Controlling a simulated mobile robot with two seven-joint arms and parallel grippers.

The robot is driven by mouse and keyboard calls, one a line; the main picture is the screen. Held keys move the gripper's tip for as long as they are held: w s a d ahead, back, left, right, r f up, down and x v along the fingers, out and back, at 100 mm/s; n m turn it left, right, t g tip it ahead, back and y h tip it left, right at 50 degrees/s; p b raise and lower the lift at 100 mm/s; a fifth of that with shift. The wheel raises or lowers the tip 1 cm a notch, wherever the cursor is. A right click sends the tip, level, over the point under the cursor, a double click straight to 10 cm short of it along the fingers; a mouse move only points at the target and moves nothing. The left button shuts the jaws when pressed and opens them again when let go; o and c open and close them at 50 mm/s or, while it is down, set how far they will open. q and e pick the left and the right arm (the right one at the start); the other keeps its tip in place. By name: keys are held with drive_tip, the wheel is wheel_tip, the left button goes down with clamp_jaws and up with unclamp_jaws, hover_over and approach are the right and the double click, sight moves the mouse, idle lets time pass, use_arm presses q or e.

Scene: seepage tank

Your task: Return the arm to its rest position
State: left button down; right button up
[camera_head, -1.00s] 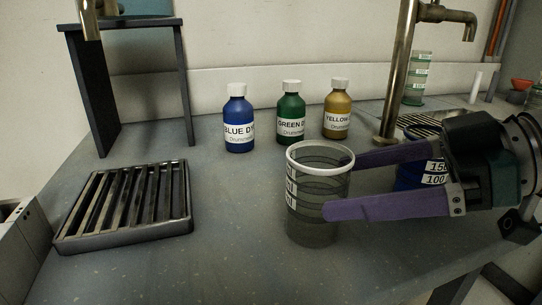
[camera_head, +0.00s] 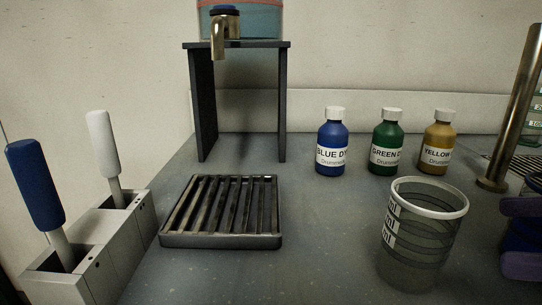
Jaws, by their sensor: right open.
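My right gripper (camera_head: 520,235) shows only as two purple fingertips at the right edge. They are apart, with a gap between them and the clear beaker. The rest of the right arm is out of the picture. The clear beaker (camera_head: 415,255) with a white rim and dark bands stands upright on the grey counter, at the lower right. My left gripper is not in view.
Blue (camera_head: 332,140), green (camera_head: 387,142) and yellow (camera_head: 438,142) dye bottles stand behind the beaker. A slatted drain tray (camera_head: 222,240) sits left of it, before a dark stand (camera_head: 204,105) with a tap. Two levers (camera_head: 35,185) stand at left. A metal post (camera_head: 508,120) rises at right.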

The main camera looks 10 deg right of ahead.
drive_tip(key=s+a+r+m+g+h+p, duration=0.2)
drive_tip(key=s+a+r+g+h+p, duration=0.45)
drive_tip(key=p, duration=1.25)
wheel_tip(320, 180, up, 41)
drive_tip(key=s+a+m+h+p, duration=0.1)
drive_tip(key=s+m+p, duration=0.1)
drive_tip(key=p, duration=4)
drive_tip(key=shift+a+m+g+p, duration=0.3)
drive_tip(key=shift+m+g+p, duration=0.05)
drive_tip(key=shift+m, duration=0.35)
